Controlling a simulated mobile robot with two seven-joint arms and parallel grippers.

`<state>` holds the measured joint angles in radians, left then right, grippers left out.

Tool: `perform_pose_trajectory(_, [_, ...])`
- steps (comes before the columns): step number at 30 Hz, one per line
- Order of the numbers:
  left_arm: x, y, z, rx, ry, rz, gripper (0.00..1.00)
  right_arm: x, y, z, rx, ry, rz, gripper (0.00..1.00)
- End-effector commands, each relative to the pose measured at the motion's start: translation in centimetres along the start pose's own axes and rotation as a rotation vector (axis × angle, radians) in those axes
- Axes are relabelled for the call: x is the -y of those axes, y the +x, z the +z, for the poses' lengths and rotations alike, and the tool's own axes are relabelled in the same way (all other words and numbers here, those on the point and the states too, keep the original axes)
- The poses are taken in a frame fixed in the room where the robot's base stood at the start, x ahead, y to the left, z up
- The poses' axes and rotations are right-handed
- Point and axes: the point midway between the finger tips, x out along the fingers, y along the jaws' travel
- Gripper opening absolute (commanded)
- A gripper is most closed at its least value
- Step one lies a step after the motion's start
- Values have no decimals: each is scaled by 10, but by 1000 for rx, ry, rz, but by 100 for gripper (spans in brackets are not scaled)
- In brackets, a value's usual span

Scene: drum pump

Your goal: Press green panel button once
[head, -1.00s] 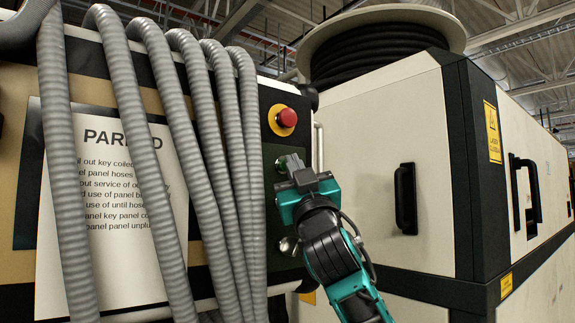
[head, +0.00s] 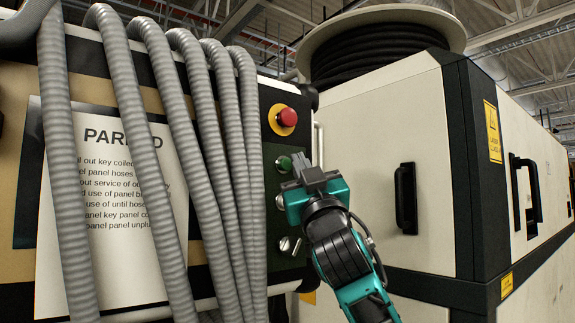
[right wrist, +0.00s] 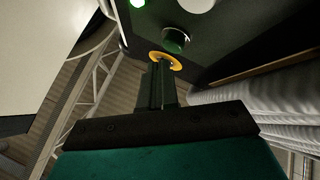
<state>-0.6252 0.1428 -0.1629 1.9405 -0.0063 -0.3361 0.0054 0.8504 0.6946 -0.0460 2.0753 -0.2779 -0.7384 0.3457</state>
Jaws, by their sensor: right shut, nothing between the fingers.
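The green button (head: 284,163) is on the dark control panel (head: 270,180), below a red mushroom button (head: 288,117) on a yellow ring. My right gripper (head: 300,164) is shut and empty, with its fingertips just right of the green button in the head view. In the right wrist view, the shut fingers (right wrist: 161,68) point towards the panel, and a dark green button (right wrist: 176,40) shows just beyond their tips. The tips appear apart from it, but depth is hard to judge. My left gripper is not in view.
Below the green button are a round silver control (head: 280,202) and a switch (head: 290,245). Grey ribbed hoses (head: 205,150) hang just left of the panel, over a paper notice (head: 110,200). A cream cabinet (head: 385,150) with black handles stands to the right.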

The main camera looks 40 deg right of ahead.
Motion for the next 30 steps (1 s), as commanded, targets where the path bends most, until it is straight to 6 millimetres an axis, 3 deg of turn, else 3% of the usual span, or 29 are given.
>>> perform_pose_trajectory(19, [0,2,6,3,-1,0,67,-24,-33,-24,-1,-1,0,0])
perform_pose_trajectory(30, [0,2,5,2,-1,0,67,-25,-35,-25,0,0,0,0])
